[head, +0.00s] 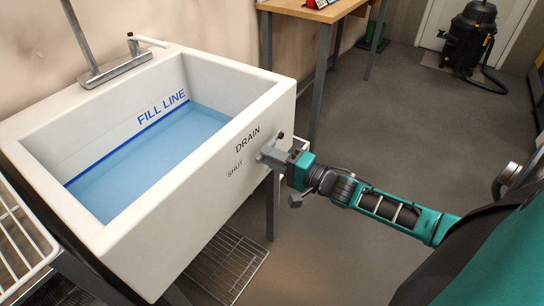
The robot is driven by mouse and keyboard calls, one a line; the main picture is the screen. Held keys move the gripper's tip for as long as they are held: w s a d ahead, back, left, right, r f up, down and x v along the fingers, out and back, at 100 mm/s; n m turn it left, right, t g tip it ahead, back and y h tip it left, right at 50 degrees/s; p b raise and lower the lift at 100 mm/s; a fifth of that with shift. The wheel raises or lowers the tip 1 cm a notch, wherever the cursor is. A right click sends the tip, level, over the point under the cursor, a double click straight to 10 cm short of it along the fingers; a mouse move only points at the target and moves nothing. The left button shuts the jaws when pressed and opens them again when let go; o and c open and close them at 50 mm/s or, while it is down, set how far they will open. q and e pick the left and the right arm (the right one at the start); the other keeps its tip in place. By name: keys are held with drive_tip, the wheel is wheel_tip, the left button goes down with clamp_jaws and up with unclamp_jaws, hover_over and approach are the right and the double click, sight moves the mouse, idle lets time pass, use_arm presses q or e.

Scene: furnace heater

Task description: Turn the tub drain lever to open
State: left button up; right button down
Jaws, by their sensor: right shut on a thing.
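A white tub (135,235) filled with blue water stands at the left. The water (145,155) lies near a blue fill line. The tub's outer side carries the words DRAIN and SHUT. My right gripper (272,153) is at that side, beside the word DRAIN, and is shut on the drain lever. Most of the lever is hidden by the gripper; a small dark tip (280,135) shows just above it. The lever's exact angle cannot be told. My left gripper is not in view.
A faucet (115,70) is on the tub's back rim. A wooden table (310,12) stands behind the tub. Wire racks (228,262) are below and left of it. A black vacuum (470,38) stands far right. The grey floor between is clear.

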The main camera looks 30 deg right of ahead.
drive_tip(key=shift+f, duration=0.1)
idle(0.5)
drive_tip(key=w+d+f+n+b, duration=0.3)
drive_tip(key=d+f+n+b, duration=0.2)
drive_tip(key=n, duration=1.2)
drive_tip(key=shift+d+f, duration=0.85)
drive_tip(key=shift+d, duration=0.35)
drive_tip(key=c, duration=1)
unclamp_jaws()
drive_tip(key=p+v, duration=0.2)
drive_tip(key=v, duration=1.1)
